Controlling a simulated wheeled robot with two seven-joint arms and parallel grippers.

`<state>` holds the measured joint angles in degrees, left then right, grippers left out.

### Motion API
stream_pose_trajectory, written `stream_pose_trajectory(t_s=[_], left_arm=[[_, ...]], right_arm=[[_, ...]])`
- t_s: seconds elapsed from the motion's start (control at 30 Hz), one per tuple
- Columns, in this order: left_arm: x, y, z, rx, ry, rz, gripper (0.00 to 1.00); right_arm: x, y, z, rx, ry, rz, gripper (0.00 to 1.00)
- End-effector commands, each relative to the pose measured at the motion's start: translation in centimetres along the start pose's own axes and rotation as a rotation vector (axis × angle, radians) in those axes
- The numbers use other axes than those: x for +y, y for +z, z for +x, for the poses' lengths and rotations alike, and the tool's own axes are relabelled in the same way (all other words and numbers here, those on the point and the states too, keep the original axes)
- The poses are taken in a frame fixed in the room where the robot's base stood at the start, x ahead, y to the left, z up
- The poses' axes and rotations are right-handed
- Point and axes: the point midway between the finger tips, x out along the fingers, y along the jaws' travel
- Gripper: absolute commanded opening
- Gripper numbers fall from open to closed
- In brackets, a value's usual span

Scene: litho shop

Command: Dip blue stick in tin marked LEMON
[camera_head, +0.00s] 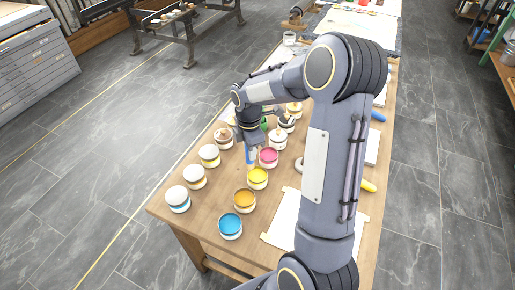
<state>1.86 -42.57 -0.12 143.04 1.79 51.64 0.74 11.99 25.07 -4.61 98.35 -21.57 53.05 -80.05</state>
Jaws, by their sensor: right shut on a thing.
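My right gripper (249,146) points down over the rows of tins, shut on a blue stick (249,156). The stick hangs roughly upright, and its lower end is close to the rim of a tin of bright yellow paint (257,179). I cannot tell whether that end is inside the tin or behind it. The word LEMON is not readable on any tin; another tin with a yellow band (209,156) stands to the left. My left gripper is not in view.
Open tins of orange (244,200), blue (230,226) and pink (268,157) paint stand close by on the wooden table (190,232). Pale-topped tins line the left edge. A white sheet (284,222) lies at right, partly behind my arm.

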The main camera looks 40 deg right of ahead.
Motion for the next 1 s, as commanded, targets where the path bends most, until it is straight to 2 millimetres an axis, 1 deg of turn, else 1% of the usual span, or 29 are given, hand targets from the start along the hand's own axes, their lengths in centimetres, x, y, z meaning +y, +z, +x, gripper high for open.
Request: stream_pose_trajectory(t_s=[0.03,0.1,0.23,0.37,0.47,0.8,1.0], left_arm=[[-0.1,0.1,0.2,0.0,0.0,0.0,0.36],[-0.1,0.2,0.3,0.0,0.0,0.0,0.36],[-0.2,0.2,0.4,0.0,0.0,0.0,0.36],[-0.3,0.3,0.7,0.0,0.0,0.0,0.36],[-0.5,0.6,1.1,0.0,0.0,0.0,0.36],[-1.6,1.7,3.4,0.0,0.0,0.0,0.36],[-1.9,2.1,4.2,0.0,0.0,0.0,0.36]], right_arm=[[0.1,0.9,0.2,-0.001,0.002,-0.063,0.01],[0.1,1.8,0.2,-0.002,0.003,-0.142,0.01],[0.1,2.5,0.3,-0.004,0.003,-0.225,0.01],[0.1,2.7,0.7,-0.004,0.002,-0.245,0.01],[0.1,2.7,1.3,-0.004,0.001,-0.244,0.01],[0.1,2.6,4.9,-0.004,0.001,-0.242,0.01],[0.1,2.6,6.2,-0.004,0.001,-0.242,0.01]])
